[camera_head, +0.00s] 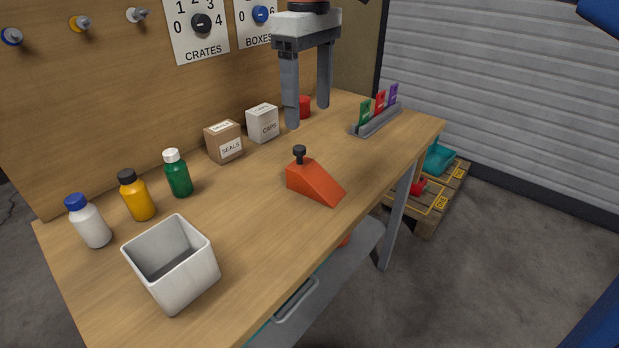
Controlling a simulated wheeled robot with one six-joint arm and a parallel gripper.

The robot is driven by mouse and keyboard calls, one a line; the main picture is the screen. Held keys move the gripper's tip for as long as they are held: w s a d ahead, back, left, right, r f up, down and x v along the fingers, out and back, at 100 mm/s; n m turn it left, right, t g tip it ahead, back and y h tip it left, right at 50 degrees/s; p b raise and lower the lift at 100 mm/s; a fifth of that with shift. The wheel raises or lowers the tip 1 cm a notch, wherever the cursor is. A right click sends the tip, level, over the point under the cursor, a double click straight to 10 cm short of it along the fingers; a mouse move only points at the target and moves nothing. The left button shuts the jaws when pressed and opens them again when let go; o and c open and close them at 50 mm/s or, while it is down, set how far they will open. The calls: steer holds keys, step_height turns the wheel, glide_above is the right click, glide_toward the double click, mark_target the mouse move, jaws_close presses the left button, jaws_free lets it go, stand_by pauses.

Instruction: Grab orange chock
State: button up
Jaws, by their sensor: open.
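The orange chock (315,184) is a wedge with a black knob on a short post at its tall left end. It sits on the wooden workbench (258,218), right of the middle, with its slope running down to the right toward the front edge. My gripper (308,118) hangs above the back of the bench with its two grey fingers pointing down. It is open and empty. It appears above and behind the chock, apart from it. A red object (304,107) shows partly behind the left finger.
A white open bin (197,262) stands at the front left. Several bottles, a SEALS box (224,142) and a CAPS box (262,123) line the back. A grey rack (376,121) with coloured cards stands at the right end. The bench around the chock is clear.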

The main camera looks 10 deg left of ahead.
mark_target(310, 168)
step_height(310, 168, down, 11)
steer(key=shift+r, duration=0.1)
steer(key=shift+w+f, duration=0.15)
steer(key=shift+f, duration=1.15)
steer(key=shift+w+f, duration=0.15)
steer(key=shift+f, duration=1.15)
steer(key=c, duration=1.3)
steer(key=shift+r, duration=0.1)
